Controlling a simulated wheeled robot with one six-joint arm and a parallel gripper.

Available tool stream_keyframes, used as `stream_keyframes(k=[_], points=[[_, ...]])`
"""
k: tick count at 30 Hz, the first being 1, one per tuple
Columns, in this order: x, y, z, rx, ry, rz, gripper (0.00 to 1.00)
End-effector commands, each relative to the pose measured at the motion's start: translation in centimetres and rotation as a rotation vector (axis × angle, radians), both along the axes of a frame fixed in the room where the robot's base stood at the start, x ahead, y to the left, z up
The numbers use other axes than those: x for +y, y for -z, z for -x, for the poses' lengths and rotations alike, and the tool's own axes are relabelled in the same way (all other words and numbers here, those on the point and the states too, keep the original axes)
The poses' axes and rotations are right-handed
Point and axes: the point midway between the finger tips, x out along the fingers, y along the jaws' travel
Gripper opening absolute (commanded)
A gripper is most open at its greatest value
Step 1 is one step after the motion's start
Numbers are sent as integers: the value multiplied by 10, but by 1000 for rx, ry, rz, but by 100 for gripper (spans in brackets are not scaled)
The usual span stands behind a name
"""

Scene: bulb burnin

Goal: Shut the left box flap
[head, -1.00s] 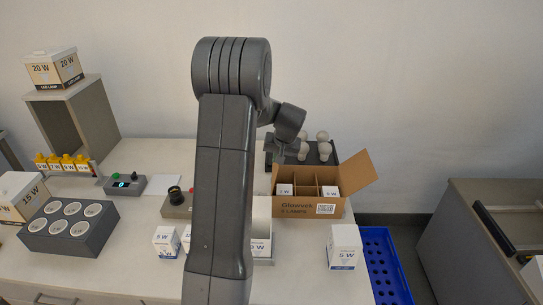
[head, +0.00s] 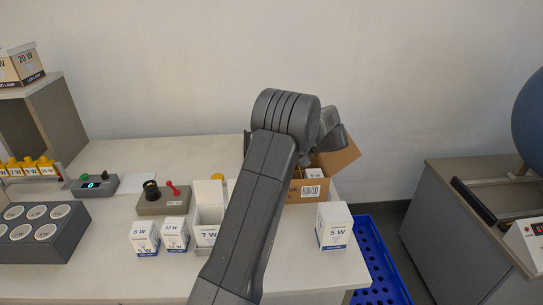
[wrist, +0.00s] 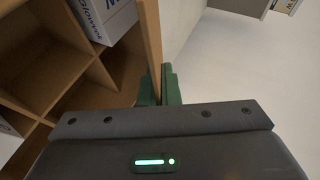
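The open cardboard box (head: 312,190) stands at the back right of the bench, its left part hidden behind my arm. One flap (head: 340,158) spreads outward on its right side; the left flap is hidden in the head view. My gripper is partly behind my arm link over the box in the head view. In the wrist view my gripper's green fingers (wrist: 159,88) lie close on both sides of a thin cardboard panel (wrist: 151,40), seemingly shut on it. I cannot tell which flap this is. The box dividers (wrist: 97,75) lie to its left.
Inside the box is a white bulb carton (wrist: 105,18). A 5 W carton (head: 334,226) stands in front of the box at right, beside a blue crate (head: 372,262). Several cartons (head: 146,238) and a switch unit (head: 163,201) stand left of my arm.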

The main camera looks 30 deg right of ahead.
Motion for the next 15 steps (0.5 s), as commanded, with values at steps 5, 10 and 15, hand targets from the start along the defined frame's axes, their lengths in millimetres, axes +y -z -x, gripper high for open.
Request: stream_keyframes(k=[5, 10, 15], points=[[-7, 21, 4, 11, 5, 9, 0], [-9, 31, 6, 15, 4, 9, 0], [-9, 37, 6, 17, 4, 8, 0]])
